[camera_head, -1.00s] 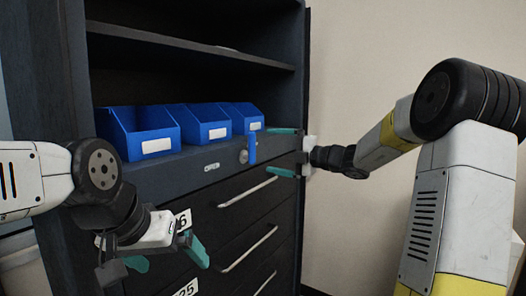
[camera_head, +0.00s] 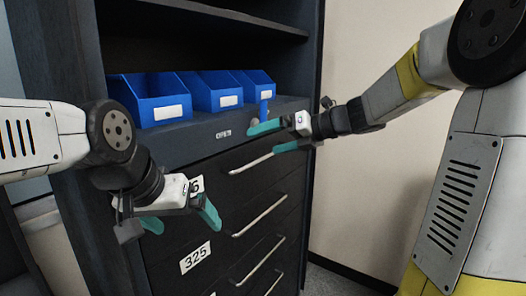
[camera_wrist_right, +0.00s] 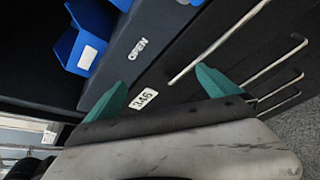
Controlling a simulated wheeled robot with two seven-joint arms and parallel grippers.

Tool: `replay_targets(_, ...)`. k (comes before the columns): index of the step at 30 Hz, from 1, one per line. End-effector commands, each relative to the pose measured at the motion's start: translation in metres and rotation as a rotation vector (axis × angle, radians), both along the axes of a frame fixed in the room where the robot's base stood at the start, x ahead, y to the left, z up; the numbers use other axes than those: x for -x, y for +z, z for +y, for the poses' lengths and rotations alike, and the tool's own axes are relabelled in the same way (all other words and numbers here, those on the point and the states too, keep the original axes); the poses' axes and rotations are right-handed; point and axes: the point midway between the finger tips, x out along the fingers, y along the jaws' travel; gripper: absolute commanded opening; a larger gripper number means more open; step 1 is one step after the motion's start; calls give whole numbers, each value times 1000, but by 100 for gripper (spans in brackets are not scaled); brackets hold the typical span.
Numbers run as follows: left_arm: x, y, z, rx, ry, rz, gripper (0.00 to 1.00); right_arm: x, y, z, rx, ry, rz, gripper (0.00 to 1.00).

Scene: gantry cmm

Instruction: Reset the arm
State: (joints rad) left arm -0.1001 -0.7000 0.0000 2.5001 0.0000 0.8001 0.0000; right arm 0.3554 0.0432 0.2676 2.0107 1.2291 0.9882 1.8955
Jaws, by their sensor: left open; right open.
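My left gripper (camera_head: 181,222) has teal fingertips spread apart, with nothing between them. It hangs in front of the drawer fronts at the lower left of the head view. My right gripper (camera_head: 270,138) is open and empty in front of the top drawer, near the cabinet's right edge. In the right wrist view its two teal fingers (camera_wrist_right: 165,92) are apart, with the dark cabinet front and a "346" label (camera_wrist_right: 146,98) beyond them. The arm named in the task is not specified.
A dark cabinet (camera_head: 215,128) holds several blue bins (camera_head: 160,114) on its shelf. Drawers with metal handles (camera_head: 258,217) and a "325" label (camera_head: 195,257) lie below. A bare wall (camera_head: 370,60) stands at the right.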

Motion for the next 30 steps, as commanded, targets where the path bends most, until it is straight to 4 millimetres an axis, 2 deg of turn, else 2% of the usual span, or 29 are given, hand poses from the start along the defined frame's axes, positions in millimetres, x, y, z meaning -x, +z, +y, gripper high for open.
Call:
replay_targets(1, 0, 0, 0, 0, 0, 0, 100, 28, -5, 6, 160, 98, -138, 100)
replay_targets(6, 0, 0, 0, 0, 0, 0, 100, 105, -35, -5, 670, 494, -599, 100)
replay_targets(12, 0, 0, 0, 0, 0, 0, 100, 177, -62, -45, 1174, 1063, -1113, 100)
replay_targets(15, 0, 0, 0, 0, 0, 0, 100, 203, -73, -68, 1365, 1363, -1331, 100)
replay_targets(18, 0, 0, 0, 0, 0, 0, 100, 220, -80, -88, 1495, 1624, -1491, 100)
replay_targets(22, 0, 0, 0, 0, 0, 0, 100, 231, -85, -104, 1587, 1855, -1613, 100)
replay_targets(25, 0, 0, 0, 0, 0, 0, 100, 235, -87, -109, 1611, 1939, -1651, 100)
replay_targets(30, 0, 0, 0, 0, 0, 0, 100, 235, -87, -111, 1615, 1958, -1658, 100)
